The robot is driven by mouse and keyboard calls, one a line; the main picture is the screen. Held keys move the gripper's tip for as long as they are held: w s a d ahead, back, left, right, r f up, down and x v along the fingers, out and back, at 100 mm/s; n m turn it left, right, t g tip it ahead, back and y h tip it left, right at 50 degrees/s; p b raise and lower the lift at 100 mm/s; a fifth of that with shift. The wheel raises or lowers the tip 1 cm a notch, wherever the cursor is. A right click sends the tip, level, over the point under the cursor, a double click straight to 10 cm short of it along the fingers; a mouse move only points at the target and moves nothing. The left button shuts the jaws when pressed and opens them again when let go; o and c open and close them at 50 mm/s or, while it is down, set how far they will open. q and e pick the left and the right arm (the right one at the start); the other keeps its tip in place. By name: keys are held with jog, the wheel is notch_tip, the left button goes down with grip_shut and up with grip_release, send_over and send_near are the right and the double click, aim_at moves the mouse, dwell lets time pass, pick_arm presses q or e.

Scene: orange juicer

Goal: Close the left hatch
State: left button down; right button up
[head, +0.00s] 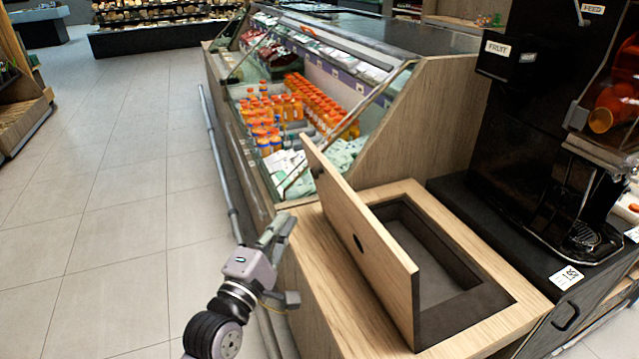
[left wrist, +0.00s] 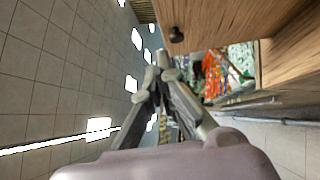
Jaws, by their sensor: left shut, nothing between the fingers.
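The left hatch (head: 375,260) is a light wooden panel. It stands open, nearly upright, along the left edge of a dark-framed rectangular opening (head: 480,300) in the wooden counter. A small dark round knob or hole (head: 358,243) shows on its outer face. My left gripper (head: 284,224) is shut and empty, to the left of the panel and apart from it, beside the counter edge. In the left wrist view, my closed fingers (left wrist: 160,68) point towards a wooden panel (left wrist: 215,18) with a dark knob (left wrist: 176,35), which looks like the hatch. My right gripper is not in view.
A black juicer (head: 530,130) labelled "FRUIT" stands right of the opening on a dark base. A glass-fronted chiller with orange bottles (head: 310,100) is behind the hatch, with a rail (head: 218,160) along its front. The tiled floor (head: 110,220) at left is clear.

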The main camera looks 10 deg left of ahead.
pick_arm(q)
jog(key=w+d+r+p, duration=0.1)
jog(key=w+d, duration=0.3)
jog(key=w, duration=0.6)
jog(key=shift+w+d+r, duration=0.15)
jog(key=shift+d+r, duration=0.2)
jog(key=shift+r, duration=0.3)
jog(key=shift+p, duration=0.3)
